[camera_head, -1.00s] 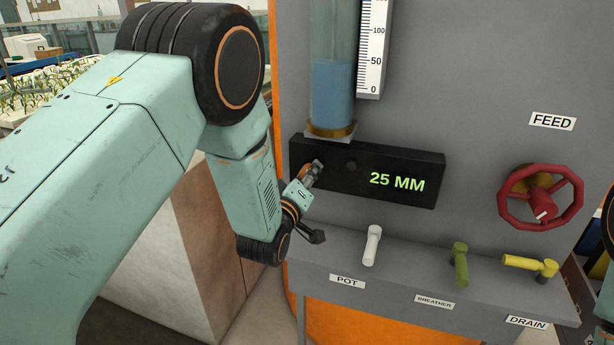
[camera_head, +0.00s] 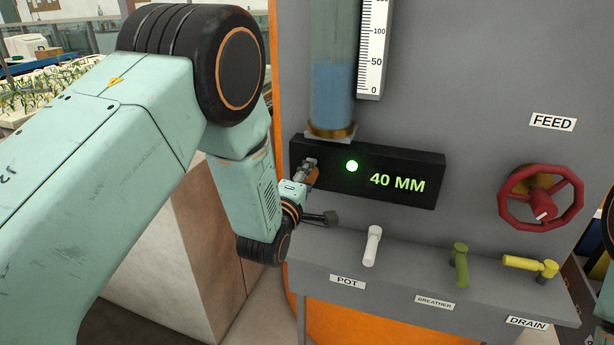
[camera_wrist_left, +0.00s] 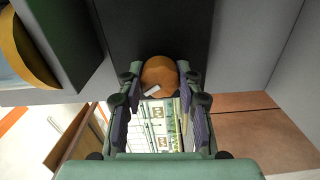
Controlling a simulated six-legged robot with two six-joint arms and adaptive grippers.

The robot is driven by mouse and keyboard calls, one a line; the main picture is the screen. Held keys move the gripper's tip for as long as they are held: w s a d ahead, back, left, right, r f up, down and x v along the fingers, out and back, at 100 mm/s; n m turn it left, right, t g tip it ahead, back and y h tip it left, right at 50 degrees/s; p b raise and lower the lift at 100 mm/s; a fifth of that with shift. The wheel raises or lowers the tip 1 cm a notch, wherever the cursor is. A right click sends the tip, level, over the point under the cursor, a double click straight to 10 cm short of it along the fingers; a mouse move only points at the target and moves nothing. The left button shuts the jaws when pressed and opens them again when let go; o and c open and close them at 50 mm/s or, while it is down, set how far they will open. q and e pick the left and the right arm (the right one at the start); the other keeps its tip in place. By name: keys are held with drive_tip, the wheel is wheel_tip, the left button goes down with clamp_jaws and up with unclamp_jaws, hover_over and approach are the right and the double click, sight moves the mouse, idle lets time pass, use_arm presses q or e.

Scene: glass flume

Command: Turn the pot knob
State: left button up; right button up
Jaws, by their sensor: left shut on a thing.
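The pot knob (camera_wrist_left: 160,73) is a round orange-brown knob with a pale pointer mark, on the left of the black display panel (camera_head: 405,158). In the head view my gripper hides most of the knob. My left gripper (camera_head: 308,169) is shut on it, with one finger on each side in the left wrist view. The panel reads 40 MM, and a round green lamp (camera_head: 352,166) glows beside the reading. My right gripper is not in view.
A glass tube (camera_head: 333,95) with blue water stands above the panel. Below are a white lever (camera_head: 372,245) over the POT label, a green lever (camera_head: 461,265) and a yellow lever (camera_head: 530,264). A red FEED wheel (camera_head: 541,198) is at right.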

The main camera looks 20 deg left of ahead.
use_arm(q)
drive_tip(key=shift+s+f, duration=0.1)
drive_tip(key=shift+f, duration=0.15)
drive_tip(key=o, duration=0.9)
drive_tip(key=shift+o, duration=1.3)
drive_tip(key=shift+d+r, duration=0.1)
drive_tip(key=shift+r, duration=0.05)
drive_tip(key=s, duration=1.2)
drive_tip(key=shift+a, duration=0.25)
